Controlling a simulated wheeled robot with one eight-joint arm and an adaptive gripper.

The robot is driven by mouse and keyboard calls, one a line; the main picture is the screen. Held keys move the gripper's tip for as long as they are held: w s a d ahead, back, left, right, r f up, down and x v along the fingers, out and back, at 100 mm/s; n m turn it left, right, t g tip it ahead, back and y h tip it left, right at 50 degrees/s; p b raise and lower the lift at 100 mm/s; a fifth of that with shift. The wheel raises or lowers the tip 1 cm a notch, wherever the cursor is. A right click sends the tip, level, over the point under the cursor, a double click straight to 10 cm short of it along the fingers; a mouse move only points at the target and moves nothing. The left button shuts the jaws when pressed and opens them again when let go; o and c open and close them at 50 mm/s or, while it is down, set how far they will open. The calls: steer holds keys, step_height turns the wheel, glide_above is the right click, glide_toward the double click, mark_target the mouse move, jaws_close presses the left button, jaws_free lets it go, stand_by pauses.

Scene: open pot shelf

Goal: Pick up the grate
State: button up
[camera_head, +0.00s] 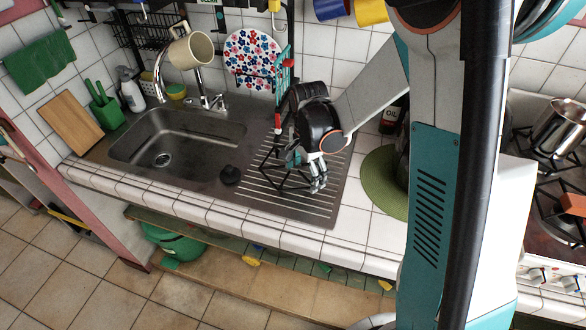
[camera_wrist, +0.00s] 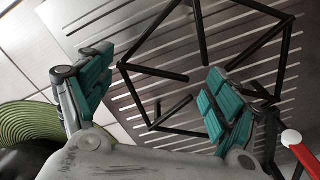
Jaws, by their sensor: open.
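The grate (camera_wrist: 155,71) is a thin black metal frame with inward prongs. It lies on the ribbed steel drainboard right of the sink in the head view, partly hidden by my gripper (camera_head: 318,174). In the wrist view my gripper (camera_wrist: 157,72) is open, with teal-padded fingers spread apart. The grate's near left bars show in the space between the fingers. The right finger overlaps the grate in the picture and hides part of it. I cannot tell whether either finger touches it.
A sink (camera_head: 180,140) with a tap and a hanging beige mug (camera_head: 191,50) lies left. A green round mat (camera_head: 385,180) and an oil bottle (camera_head: 391,118) are right of the drainboard. A red bar (camera_wrist: 304,155) is close to the right finger.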

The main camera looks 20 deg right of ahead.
step_height(320, 180, down, 2)
steer(key=shift+f, duration=0.1)
steer(key=c, duration=1)
steer(key=shift+r, duration=0.2)
